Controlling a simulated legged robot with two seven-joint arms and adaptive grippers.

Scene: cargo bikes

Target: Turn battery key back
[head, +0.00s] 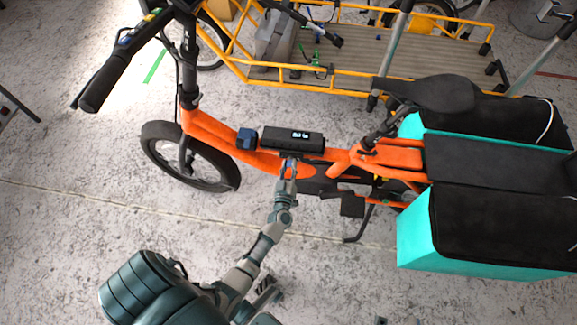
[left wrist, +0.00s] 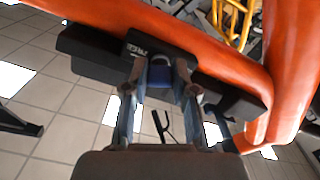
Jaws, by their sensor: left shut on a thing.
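The black battery (head: 272,138) with a small lit display sits on the orange frame of the cargo bike (head: 205,127). In the left wrist view the battery (left wrist: 95,55) shows as a dark block against the orange tube. My left gripper (head: 289,163) reaches the near side of the battery. Its fingers (left wrist: 160,85) are closed on a blue key (left wrist: 160,76) at the battery's lock. The key is mostly hidden by the fingers, and its turned angle cannot be told. My right gripper does not show.
Teal and black side bags (head: 415,243) hang at the rear right. A yellow-framed cargo bike (head: 360,92) stands behind. The concrete floor in front is mostly clear.

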